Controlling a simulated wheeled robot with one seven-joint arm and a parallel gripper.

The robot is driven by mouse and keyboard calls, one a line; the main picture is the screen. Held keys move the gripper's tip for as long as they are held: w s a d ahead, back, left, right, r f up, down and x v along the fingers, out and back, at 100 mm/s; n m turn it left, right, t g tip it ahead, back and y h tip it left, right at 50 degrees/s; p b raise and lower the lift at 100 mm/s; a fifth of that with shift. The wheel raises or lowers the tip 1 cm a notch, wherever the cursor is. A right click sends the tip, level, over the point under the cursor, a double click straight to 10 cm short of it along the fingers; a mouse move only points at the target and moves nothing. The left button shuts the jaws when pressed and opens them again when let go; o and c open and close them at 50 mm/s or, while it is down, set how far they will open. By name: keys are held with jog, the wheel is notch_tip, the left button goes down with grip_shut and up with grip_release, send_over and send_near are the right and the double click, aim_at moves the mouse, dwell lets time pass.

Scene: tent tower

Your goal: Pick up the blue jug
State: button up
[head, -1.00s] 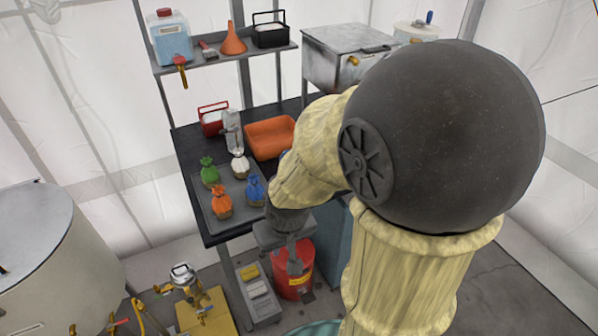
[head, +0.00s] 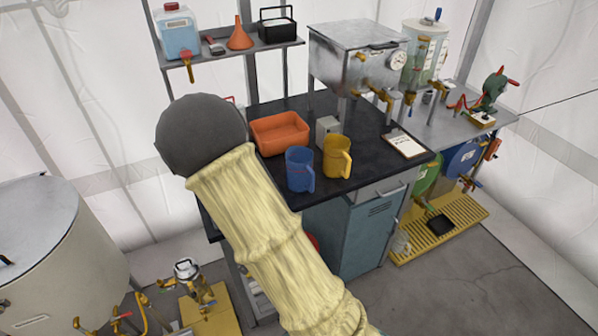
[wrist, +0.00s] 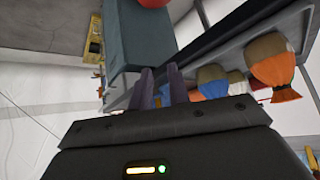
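The blue jug (head: 299,170) stands upright on the dark bench near its front edge, its handle toward the right. The yellow jug (head: 336,157) stands just right of it. My arm crosses the left part of the bench in the head view, and my gripper is hidden behind it there. In the wrist view my gripper (wrist: 162,75) has its two dark fingers apart, with nothing clearly held between them. I cannot make out the blue jug in the wrist view.
An orange tray (head: 280,133) lies behind the jugs, with a small grey box (head: 327,129) beside it. A clipboard (head: 404,144) lies at the bench's right. Tied sacks (wrist: 272,68) show right of my gripper. A metal boiler (head: 350,65) stands behind.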

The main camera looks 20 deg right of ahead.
jog(key=d+t+h, duration=0.1)
jog(key=h, duration=0.2)
jog(key=d+r+m+t+h, duration=0.1)
jog(key=d+t+h, duration=0.1)
jog(key=h, duration=0.1)
jog(key=d+r+t+h, duration=0.1)
jog(key=t+h, duration=0.1)
jog(key=h, duration=0.1)
jog(key=shift+w+d+r+m, duration=0.15)
jog(key=shift+w+r+m, duration=0.1)
jog(key=shift+m, duration=0.15)
jog(key=p, duration=0.3)
send_near(312, 182)
jog(key=x, duration=0.5)
jog(key=shift+s+r, duration=0.15)
jog(key=shift+w+d, duration=0.25)
jog(key=p+x, duration=0.1)
jog(key=x, duration=0.1)
jog(key=p+x, duration=0.2)
jog(key=x, duration=0.1)
jog(key=shift+w+f, duration=0.15)
jog(key=shift+f, duration=0.1)
